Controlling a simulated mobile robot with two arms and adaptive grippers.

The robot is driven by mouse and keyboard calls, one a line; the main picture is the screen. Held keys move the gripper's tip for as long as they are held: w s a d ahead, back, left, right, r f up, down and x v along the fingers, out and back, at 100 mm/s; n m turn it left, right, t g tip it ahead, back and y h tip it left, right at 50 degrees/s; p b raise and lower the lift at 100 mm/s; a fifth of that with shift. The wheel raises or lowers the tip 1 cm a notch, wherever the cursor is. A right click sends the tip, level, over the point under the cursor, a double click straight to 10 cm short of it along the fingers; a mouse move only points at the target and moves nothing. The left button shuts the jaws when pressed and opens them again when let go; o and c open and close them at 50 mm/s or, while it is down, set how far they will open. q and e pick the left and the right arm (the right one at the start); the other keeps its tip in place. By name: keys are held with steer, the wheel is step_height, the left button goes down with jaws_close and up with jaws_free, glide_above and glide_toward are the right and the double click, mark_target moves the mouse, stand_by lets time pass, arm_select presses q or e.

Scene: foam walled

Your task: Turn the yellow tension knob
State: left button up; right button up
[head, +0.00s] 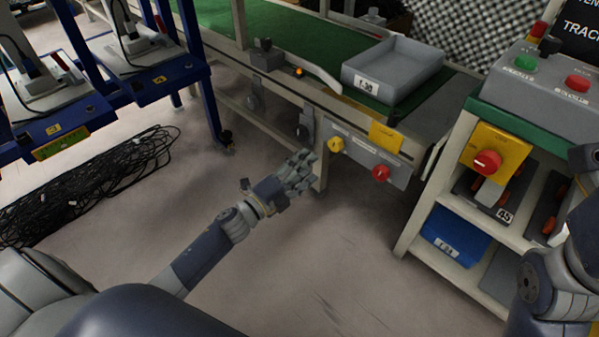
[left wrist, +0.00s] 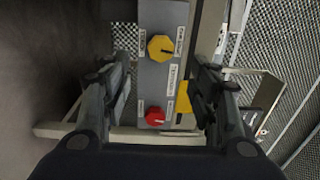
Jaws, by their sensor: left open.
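The yellow tension knob (head: 336,145) is on a grey panel (head: 358,152) on the conveyor's side. A red knob (head: 381,173) sits to its right on the same panel. My left gripper (head: 304,167) is open and empty, just left of and a little below the yellow knob in the head view, apart from it. In the left wrist view the yellow knob (left wrist: 160,48) and red knob (left wrist: 155,116) show between the open fingers (left wrist: 160,82), with the yellow knob farther up the picture. My right arm shows at the right edge; its gripper is out of view.
A grey bin (head: 393,70) stands on the conveyor's green belt (head: 280,35). At right, a shelf cart (head: 466,213) carries a control box with buttons (head: 545,80) and a red knob on a yellow plate. Cables (head: 95,185) lie on the floor at left; floor below the panel is clear.

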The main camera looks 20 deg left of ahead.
arm_select(q)
steer(key=shift+v, duration=1)
